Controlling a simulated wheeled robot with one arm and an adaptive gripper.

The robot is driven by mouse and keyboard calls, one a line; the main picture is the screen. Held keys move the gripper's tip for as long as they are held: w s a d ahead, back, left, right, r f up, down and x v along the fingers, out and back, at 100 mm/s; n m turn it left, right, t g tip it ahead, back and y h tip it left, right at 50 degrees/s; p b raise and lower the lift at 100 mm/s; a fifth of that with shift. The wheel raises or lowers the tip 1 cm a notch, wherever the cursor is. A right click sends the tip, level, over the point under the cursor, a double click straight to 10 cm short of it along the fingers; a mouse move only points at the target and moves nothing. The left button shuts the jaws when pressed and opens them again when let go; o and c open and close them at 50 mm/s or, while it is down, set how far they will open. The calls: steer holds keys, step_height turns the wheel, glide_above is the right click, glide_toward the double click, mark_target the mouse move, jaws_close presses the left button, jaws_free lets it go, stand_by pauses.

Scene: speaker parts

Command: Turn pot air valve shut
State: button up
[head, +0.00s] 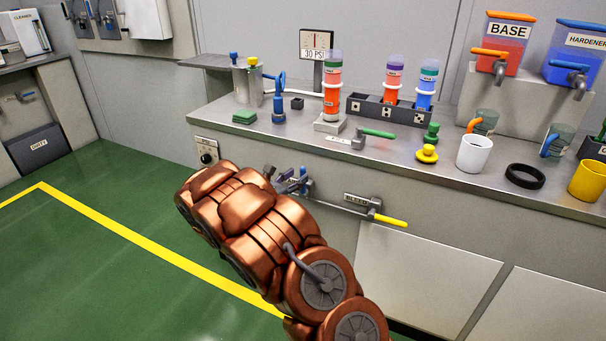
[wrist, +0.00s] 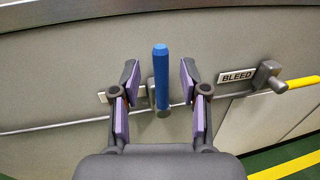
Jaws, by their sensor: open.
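A blue valve handle (wrist: 161,75) stands upright in the wrist view, across the thin pipe on the bench's front panel. Its grey valve body is partly behind it. A small label left of it is mostly hidden by a finger, so I cannot read it. My gripper (wrist: 159,84) is open, with one purple-padded finger on each side of the handle. Gaps show between the pads and the handle. In the head view my gripper (head: 290,181) is at the panel below the bench edge, and it and my arm hide most of the valve.
The BLEED valve's yellow handle (head: 391,221) sticks out to the right on the same pipe. A green-handled valve (head: 376,133) lies on the bench top above. A dial (head: 207,157) is on the panel left of my arm. Cups and dispensers stand on the bench at right.

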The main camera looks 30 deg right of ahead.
mark_target(301, 174)
steer(key=shift+x, duration=2)
steer(key=shift+s, duration=0.1)
jaws_close()
